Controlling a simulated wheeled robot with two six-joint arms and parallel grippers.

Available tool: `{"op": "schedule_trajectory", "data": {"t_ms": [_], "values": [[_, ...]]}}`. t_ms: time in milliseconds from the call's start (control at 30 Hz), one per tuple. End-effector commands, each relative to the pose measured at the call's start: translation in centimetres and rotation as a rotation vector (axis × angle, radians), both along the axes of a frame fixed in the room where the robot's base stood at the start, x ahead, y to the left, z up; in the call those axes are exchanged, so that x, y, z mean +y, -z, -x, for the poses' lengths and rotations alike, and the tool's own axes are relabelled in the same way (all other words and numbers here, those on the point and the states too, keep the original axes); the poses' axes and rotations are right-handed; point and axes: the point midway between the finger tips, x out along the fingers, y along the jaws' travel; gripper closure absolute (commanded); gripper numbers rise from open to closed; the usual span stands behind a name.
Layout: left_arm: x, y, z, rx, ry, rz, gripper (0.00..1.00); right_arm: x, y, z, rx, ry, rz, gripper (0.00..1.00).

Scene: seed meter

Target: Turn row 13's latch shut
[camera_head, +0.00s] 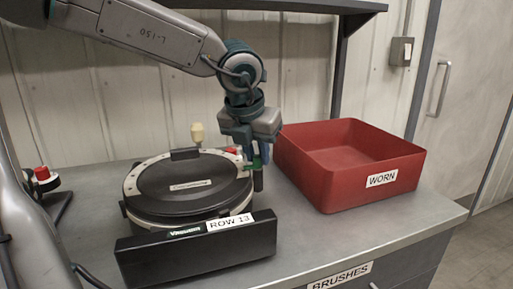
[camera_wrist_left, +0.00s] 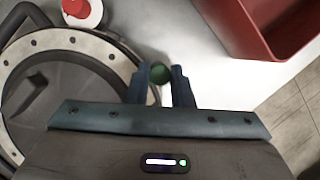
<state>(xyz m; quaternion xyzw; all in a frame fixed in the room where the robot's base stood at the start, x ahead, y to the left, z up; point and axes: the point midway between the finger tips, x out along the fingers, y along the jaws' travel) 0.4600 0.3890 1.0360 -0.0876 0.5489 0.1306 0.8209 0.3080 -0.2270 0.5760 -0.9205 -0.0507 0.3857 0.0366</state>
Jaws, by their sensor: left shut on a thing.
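The round seed meter (camera_head: 190,187) has a dark lid and a pale bolted rim. A "ROW 13" label (camera_head: 230,222) is on the black box at its front. My left gripper (camera_head: 257,165) is at the meter's right side, pointing down. It is shut on a small green-and-dark upright peg (camera_head: 258,180), whose green round end (camera_wrist_left: 160,74) shows between the fingertips in the left wrist view. I cannot tell whether this peg is the latch's handle. The meter's rim (camera_wrist_left: 100,48) is left of the fingers there. My right gripper is not in view.
A red bin (camera_head: 398,163) marked "WORN" stands close to the right of the gripper. A red-and-white knob (camera_wrist_left: 80,10) is near the rim. A cream knob (camera_head: 198,130) stands behind the lid. The bench is clear in front of the bin.

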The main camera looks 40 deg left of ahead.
Motion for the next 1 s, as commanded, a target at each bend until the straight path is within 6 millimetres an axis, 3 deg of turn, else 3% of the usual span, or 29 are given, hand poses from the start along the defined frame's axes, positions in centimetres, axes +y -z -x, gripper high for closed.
{"op": "schedule_trajectory", "data": {"t_ms": [467, 500, 600, 1000], "values": [[0.01, -0.03, -0.03, -0.002, -0.008, -0.001, 1.0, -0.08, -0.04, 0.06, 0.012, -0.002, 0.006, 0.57], [0.01, -0.03, -0.03, -0.002, -0.008, -0.001, 0.78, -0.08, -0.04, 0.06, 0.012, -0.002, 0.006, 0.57], [0.01, -0.03, -0.03, -0.002, -0.007, -0.001, 0.58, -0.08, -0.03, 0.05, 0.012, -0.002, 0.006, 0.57], [-0.05, -0.5, 0.12, -0.001, -0.007, -0.001, 0.57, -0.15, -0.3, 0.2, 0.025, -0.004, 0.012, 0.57]]}}
